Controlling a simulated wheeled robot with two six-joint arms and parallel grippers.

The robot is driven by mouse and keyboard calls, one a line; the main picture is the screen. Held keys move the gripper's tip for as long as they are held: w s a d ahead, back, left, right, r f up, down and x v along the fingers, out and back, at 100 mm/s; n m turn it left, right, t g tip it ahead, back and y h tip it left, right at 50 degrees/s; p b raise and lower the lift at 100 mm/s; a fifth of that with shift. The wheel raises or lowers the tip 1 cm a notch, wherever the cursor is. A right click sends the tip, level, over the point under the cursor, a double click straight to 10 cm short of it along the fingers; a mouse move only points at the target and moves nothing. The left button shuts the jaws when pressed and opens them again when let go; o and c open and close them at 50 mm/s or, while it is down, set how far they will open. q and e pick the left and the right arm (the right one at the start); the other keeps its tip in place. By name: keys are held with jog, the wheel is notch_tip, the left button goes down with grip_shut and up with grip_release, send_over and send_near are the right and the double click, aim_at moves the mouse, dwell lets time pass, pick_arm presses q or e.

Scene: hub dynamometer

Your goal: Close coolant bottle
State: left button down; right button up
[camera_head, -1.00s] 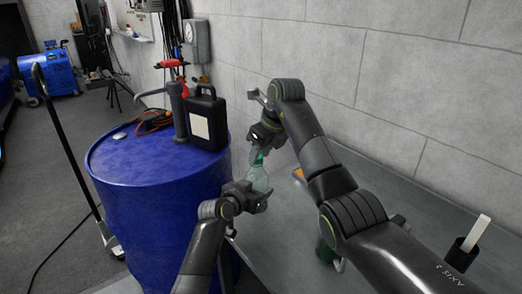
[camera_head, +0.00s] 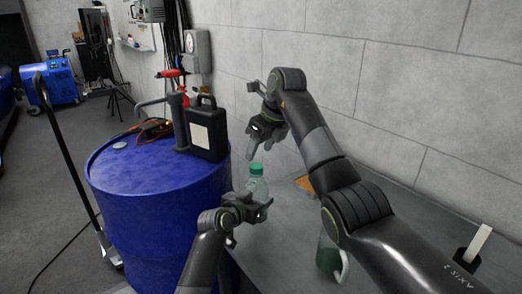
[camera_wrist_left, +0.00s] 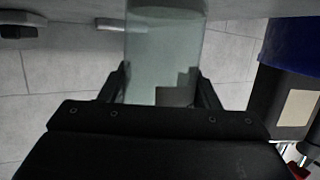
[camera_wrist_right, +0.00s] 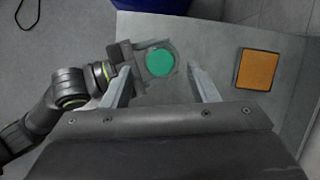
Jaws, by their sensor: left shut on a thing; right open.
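The coolant bottle (camera_head: 257,186) is clear with a green cap (camera_head: 256,168) on its top, and stands upright. My left gripper (camera_head: 252,208) is shut on the bottle's body; the left wrist view shows the bottle (camera_wrist_left: 165,55) between its fingers. My right gripper (camera_head: 264,146) is open and empty above the cap. In the right wrist view the cap (camera_wrist_right: 160,62) lies below and between the spread fingers, apart from them. Whether the cap is fully tight cannot be seen.
A blue drum (camera_head: 150,210) at left carries a black canister (camera_head: 208,130). The grey bench (camera_head: 285,235) holds an orange pad (camera_wrist_right: 258,70), a green mug (camera_head: 328,255) partly behind my right arm, and a dark holder (camera_head: 466,258). A block wall stands behind.

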jog(key=shift+o, duration=0.5)
jog(key=o, duration=0.5)
jog(key=shift+c, duration=0.2)
jog(key=v, duration=0.7)
jog(key=shift+r, duration=0.3)
jog(key=shift+s+d, duration=0.1)
jog(key=shift+d, duration=0.05)
pick_arm(q)
jog(key=shift+c, duration=2)
grip_release()
